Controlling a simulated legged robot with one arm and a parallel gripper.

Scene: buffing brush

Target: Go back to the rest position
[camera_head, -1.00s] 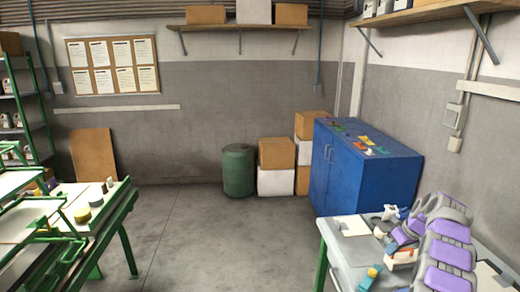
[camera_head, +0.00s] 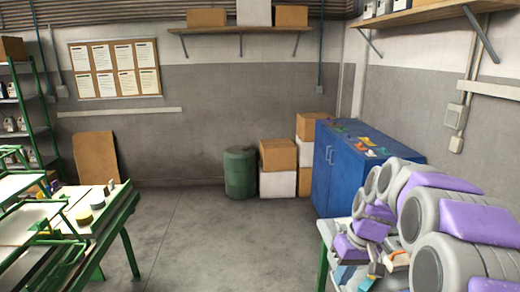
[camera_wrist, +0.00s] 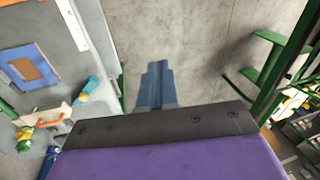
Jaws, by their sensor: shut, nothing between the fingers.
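My gripper (camera_wrist: 157,88) shows in the wrist view with its two blue-grey fingers together and nothing between them. It points past the table edge, with bare floor behind the fingertips. My purple and grey arm is folded over the right-hand table (camera_head: 326,232) in the head view and covers much of it. A white item with an orange handle (camera_head: 398,258) and a small teal item with a yellow end (camera_head: 375,271) lie on that table beside the arm. Both also show left of the fingers in the wrist view, apart from them.
A blue cabinet (camera_head: 335,170) stands behind the right table, with cardboard boxes (camera_head: 278,155) and a green barrel (camera_head: 240,172) beside it. A green-framed workbench (camera_head: 125,212) is at the left. The floor (camera_head: 195,235) between them is clear.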

